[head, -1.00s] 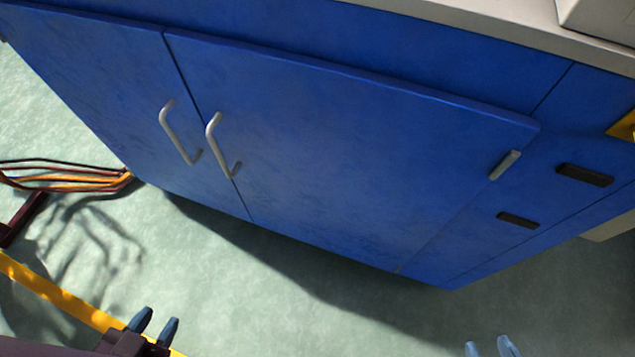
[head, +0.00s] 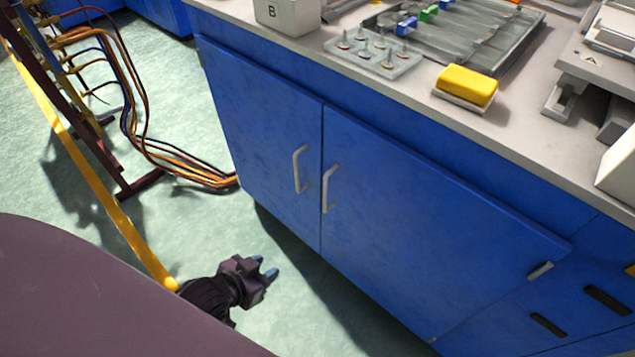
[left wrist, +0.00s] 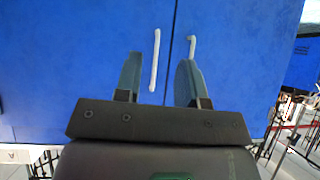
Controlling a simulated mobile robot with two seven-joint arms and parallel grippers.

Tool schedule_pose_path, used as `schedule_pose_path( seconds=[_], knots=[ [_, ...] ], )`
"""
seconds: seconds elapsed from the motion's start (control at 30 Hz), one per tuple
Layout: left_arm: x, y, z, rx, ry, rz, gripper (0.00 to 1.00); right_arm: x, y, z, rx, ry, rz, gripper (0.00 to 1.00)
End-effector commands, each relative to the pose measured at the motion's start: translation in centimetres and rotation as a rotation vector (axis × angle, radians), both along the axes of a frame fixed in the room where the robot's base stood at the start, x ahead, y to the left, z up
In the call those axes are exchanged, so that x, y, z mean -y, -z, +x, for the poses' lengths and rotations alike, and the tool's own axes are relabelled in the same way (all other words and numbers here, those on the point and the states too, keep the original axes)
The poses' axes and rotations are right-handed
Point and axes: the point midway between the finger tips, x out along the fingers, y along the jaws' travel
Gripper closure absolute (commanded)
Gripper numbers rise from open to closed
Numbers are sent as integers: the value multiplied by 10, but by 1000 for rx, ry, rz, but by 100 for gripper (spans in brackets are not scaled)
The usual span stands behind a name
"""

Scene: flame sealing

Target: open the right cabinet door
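The right cabinet door (head: 430,220) is a blue panel, closed flush with the front. Its grey bar handle (head: 328,188) is upright near its left edge, beside the seam. The left door (head: 265,140) is closed too, with a matching handle (head: 299,168). My left gripper (head: 265,268) is low in front of the cabinet, apart from it. In the left wrist view, which seems upside down, my left gripper (left wrist: 158,78) is open and empty; the right door's handle (left wrist: 155,62) appears between its fingers, farther off. My right gripper is not in view.
The worktop (head: 400,85) above carries a yellow block (head: 467,87), a clear tray of small parts (head: 372,52) and a box marked B (head: 287,14). Hanging cables (head: 140,125) and a dark frame stand at the left. The floor before the cabinet is clear.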

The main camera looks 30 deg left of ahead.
Motion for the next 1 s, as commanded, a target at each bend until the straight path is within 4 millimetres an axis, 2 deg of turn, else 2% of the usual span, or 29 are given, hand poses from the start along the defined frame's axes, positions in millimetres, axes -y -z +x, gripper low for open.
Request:
schedule_pose_path(
  seconds=[0.03,0.1,0.17,0.27,0.6,0.73,1.0],
  knots=[
    [-2,-17,16,34,6,-3,63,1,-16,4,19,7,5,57],
    [-3,-23,30,47,8,-14,63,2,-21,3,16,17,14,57],
    [-2,-11,37,81,25,-32,63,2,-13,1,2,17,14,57],
    [-1,-8,55,165,57,-61,63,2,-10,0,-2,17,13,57],
    [-8,-26,122,498,202,-186,63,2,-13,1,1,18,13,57],
    [-13,-34,136,585,246,-225,63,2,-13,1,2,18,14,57],
    [-13,-40,148,637,274,-253,63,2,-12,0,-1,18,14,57]
  ],
)
